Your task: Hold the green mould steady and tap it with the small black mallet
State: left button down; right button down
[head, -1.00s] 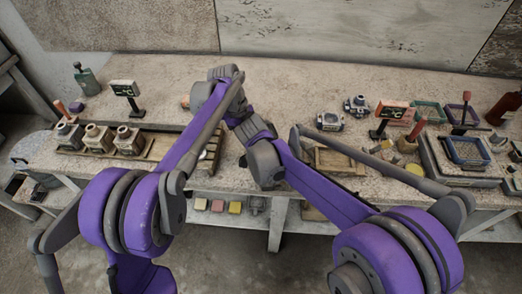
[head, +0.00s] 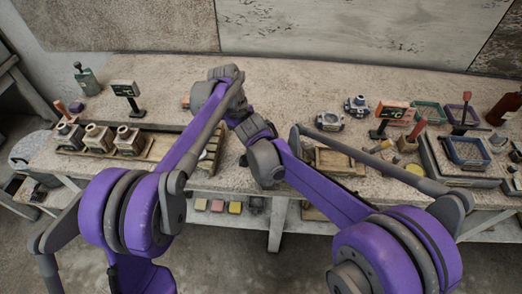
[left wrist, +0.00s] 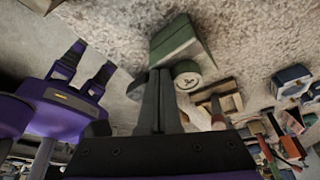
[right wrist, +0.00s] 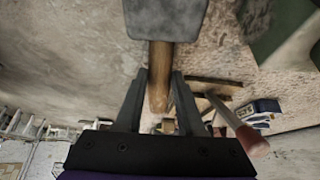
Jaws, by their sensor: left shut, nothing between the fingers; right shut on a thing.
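The green mould (left wrist: 178,40) is a blocky green piece on the speckled worktop in the left wrist view. Part of it also shows at the top right of the right wrist view (right wrist: 280,28). My left gripper (left wrist: 159,74) is shut and empty, its tips right at the mould's near side; I cannot tell whether they touch. My right gripper (right wrist: 159,78) is shut on the wooden handle of the small mallet (right wrist: 165,18), whose dark grey head lies beyond the fingertips, to the left of the mould in that view. In the head view my arms hide both grippers, the mould and the mallet.
A pale round piece (left wrist: 188,74) sits close beside the mould. Several square jars (head: 98,138) stand in a tray on the left of the bench. A blue-rimmed tray (head: 468,151), a red-topped stand (head: 391,109) and small tools crowd the right. The bench's back strip is fairly clear.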

pick_arm(q)
jog(key=shift+f, duration=0.15)
pick_arm(e)
jog(key=shift+s, duration=0.1)
dwell(0.8)
dwell(0.6)
dwell(0.4)
jog(key=w, duration=0.5)
jog(key=shift+w+a, duration=0.1)
jog(key=shift+a, duration=0.2)
jog(key=shift+s+d, duration=0.15)
jog(key=shift+s, duration=1.1)
jog(key=shift+s+d, duration=0.15)
jog(key=shift+s, duration=1.1)
